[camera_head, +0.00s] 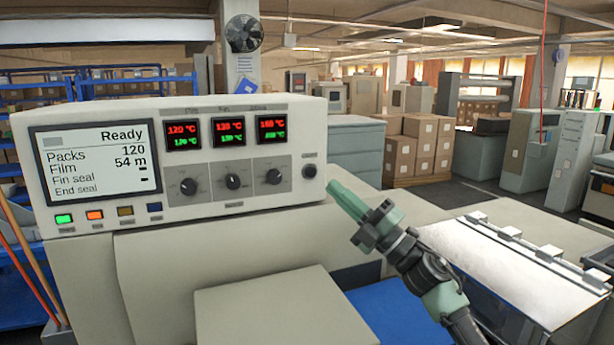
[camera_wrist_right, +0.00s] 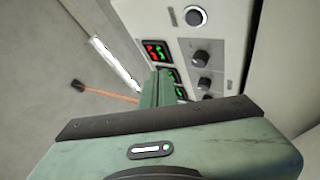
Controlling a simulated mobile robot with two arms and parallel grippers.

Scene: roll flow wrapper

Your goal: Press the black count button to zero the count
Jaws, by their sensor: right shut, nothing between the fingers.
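The black count button (camera_head: 310,171) is a small round knob at the right end of the cream control panel (camera_head: 262,190). In the right wrist view the round dark button in a pale ring (camera_wrist_right: 195,16) shows at the top. My right gripper (camera_head: 332,187) is shut and empty. Its green fingers point at the panel's right end, with the tips just right of and slightly below the button in the head view; I cannot tell the exact gap. The display (camera_head: 95,160) reads Ready, Packs 120, Film 54 m. My left gripper is not in view.
Three dark dials (camera_head: 232,181) sit left of the button, below red and green temperature readouts (camera_head: 228,131). Coloured buttons (camera_head: 95,215) line the panel's lower left. A shiny metal cover (camera_head: 510,270) lies at the right. Cartons (camera_head: 405,150) stand behind.

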